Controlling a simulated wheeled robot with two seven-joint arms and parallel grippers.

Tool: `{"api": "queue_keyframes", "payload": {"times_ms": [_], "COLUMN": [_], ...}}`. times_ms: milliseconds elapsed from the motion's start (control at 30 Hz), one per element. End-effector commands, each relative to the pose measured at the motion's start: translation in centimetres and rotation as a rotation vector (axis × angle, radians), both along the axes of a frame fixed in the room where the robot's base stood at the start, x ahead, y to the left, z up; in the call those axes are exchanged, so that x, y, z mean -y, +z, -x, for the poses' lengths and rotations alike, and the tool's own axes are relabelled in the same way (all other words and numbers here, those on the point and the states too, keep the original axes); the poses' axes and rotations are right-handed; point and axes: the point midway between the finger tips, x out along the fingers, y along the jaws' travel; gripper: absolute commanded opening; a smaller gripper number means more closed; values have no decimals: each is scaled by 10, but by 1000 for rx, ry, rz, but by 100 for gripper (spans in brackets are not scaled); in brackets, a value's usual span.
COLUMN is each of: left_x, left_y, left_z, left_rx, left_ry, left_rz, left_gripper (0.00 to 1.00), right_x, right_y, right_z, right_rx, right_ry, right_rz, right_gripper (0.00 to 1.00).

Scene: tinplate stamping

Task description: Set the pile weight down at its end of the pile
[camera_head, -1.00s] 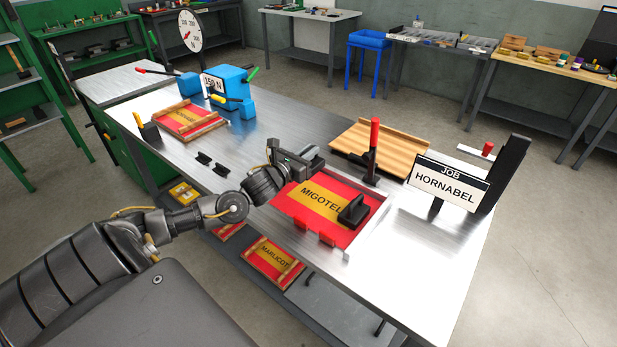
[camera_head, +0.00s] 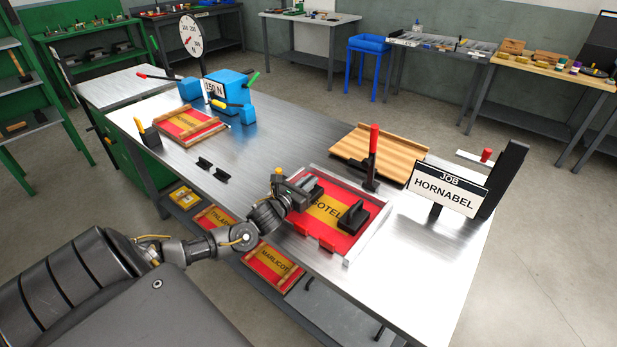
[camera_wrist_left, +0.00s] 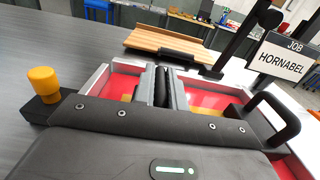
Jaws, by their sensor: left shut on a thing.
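The pile is red and yellow printed sheets (camera_head: 343,240) lettered MIGOTEL, lying in a light metal frame on the bench. My left gripper (camera_head: 308,186) is over the pile's left end and hides part of the lettering. It is shut on a dark pile weight, whose handle (camera_wrist_left: 162,88) shows between the fingers in the left wrist view. Its underside is hidden, so I cannot tell whether it touches the sheets. A second black weight with a handle (camera_head: 352,215) sits on the pile's right end; it also shows in the left wrist view (camera_wrist_left: 278,118). My right gripper is not in view.
A red-handled lever (camera_head: 373,150) stands at the pile's back edge, before a slatted wooden board (camera_head: 380,146). The HORNABEL job sign (camera_head: 447,190) is to the right. A yellow knob on a black block (camera_wrist_left: 42,85) is close left of the gripper.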

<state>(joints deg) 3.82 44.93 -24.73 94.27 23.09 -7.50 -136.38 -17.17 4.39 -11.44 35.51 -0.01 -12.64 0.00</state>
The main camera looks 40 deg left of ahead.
Motion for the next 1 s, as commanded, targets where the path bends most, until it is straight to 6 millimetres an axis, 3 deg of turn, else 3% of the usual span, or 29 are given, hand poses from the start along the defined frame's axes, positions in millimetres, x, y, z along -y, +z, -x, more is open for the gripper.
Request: {"api": "queue_keyframes", "payload": {"times_ms": [133, 167, 333, 667, 767, 1000], "left_x": [-1, 0, 0, 0, 1, 2], "left_y": [4, -1, 0, -1, -2, -3], "left_z": [-1, 0, 0, 4, 15, 65], "left_rx": [8, -2, -1, -2, -3, -6], "left_ry": [1, 0, 0, -1, -2, -4], "left_rz": [0, 0, 0, -1, -1, -2], "left_gripper": [0, 14, 34, 34, 34, 34], "right_x": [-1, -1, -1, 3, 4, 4], "right_y": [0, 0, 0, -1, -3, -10], "right_z": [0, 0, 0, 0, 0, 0], "right_rx": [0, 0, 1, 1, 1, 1], "right_ry": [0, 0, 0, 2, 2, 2], "right_rz": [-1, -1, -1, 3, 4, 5], "right_gripper": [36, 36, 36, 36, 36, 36]}}
